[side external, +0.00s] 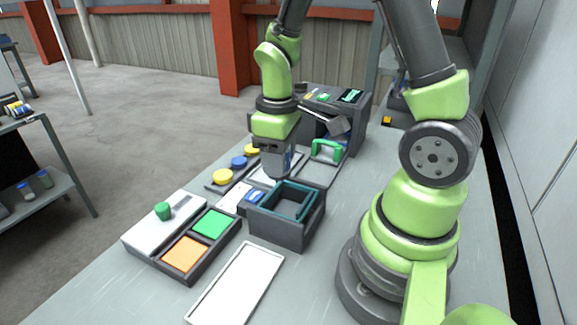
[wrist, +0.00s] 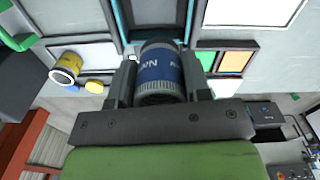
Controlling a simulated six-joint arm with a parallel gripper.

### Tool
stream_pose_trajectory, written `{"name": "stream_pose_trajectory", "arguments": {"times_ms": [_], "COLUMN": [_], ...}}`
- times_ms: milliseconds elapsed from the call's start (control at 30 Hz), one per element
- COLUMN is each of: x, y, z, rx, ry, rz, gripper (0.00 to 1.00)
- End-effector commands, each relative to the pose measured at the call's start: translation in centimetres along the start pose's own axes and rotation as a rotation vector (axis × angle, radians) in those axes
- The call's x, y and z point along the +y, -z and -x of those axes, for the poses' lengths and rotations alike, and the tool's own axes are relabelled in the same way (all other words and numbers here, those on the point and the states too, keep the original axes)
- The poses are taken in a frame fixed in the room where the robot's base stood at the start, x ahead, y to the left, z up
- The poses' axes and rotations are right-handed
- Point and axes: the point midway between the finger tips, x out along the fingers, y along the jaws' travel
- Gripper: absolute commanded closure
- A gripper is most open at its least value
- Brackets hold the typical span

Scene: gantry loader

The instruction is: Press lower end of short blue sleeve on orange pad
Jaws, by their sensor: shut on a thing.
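My gripper (side external: 277,165) is shut on a blue sleeve with white lettering and grey ends. In the wrist view the sleeve (wrist: 161,68) sits between the two fingers of the gripper (wrist: 160,80). In the side view the fingers are above and behind the teal-rimmed box, and the sleeve cannot be made out clearly. The orange pad (side external: 184,254) lies in a dark frame at the front left, well apart from the gripper, with a green pad (side external: 210,223) behind it. The orange pad also shows in the wrist view (wrist: 235,62). The sleeve's lower end is hidden.
A console with a green knob (side external: 162,211) adjoins the pads. A white tray (side external: 236,284) lies in front. Yellow and blue discs (side external: 238,162) and a green handle (side external: 327,150) are nearby.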

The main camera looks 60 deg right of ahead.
Motion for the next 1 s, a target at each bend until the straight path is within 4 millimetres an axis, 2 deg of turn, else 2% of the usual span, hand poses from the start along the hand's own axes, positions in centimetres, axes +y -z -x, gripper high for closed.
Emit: {"name": "stream_pose_trajectory", "arguments": {"times_ms": [133, 200, 300, 400, 500, 600, 767, 1000], "x": [-2.6, -4.6, -7.8, -10.7, -12.9, -14.1, -14.5, -14.4], "y": [4.5, 6.8, 9.4, 11.2, 12.2, 12.7, 12.8, 12.8], "z": [-0.6, -1.1, -1.8, -2.4, -2.9, -3.1, -3.8, -6.1], "rx": [0.001, 0.000, -0.001, -0.001, -0.001, 0.000, -0.001, -0.002], "ry": [-0.001, 0.000, 0.000, 0.001, 0.001, 0.001, 0.001, 0.002], "rz": [0.137, 0.211, 0.311, 0.390, 0.443, 0.472, 0.481, 0.479], "gripper": [0.91, 0.91, 0.91, 0.91, 0.91, 0.91, 0.91, 0.91]}}
